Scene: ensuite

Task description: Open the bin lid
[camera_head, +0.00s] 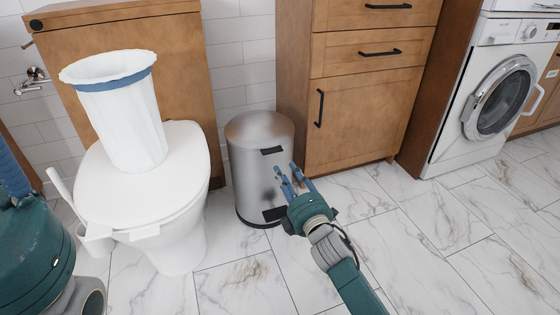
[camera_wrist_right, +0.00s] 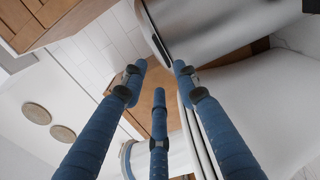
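The bin (camera_head: 250,185) is a silver cylinder standing on the floor between the toilet and the wooden cabinet. Its domed lid (camera_head: 258,124) is down. A dark tab (camera_head: 272,150) shows near its top front and a dark pedal (camera_head: 275,213) at its base. My right gripper (camera_head: 288,176) is open and empty in front of the bin's right side, its blue fingers spread. In the right wrist view the open fingers (camera_wrist_right: 160,72) point towards the silver bin (camera_wrist_right: 215,28); contact cannot be told. Part of my left arm shows at the left edge; its blue part (camera_head: 12,172) is cut off.
The white toilet (camera_head: 185,205) stands left of the bin, with a white container with a blue band (camera_head: 130,120) on its closed seat. The wooden cabinet (camera_head: 355,120) is close at the bin's right. A washing machine (camera_head: 480,105) stands further right. Marble floor at front right is clear.

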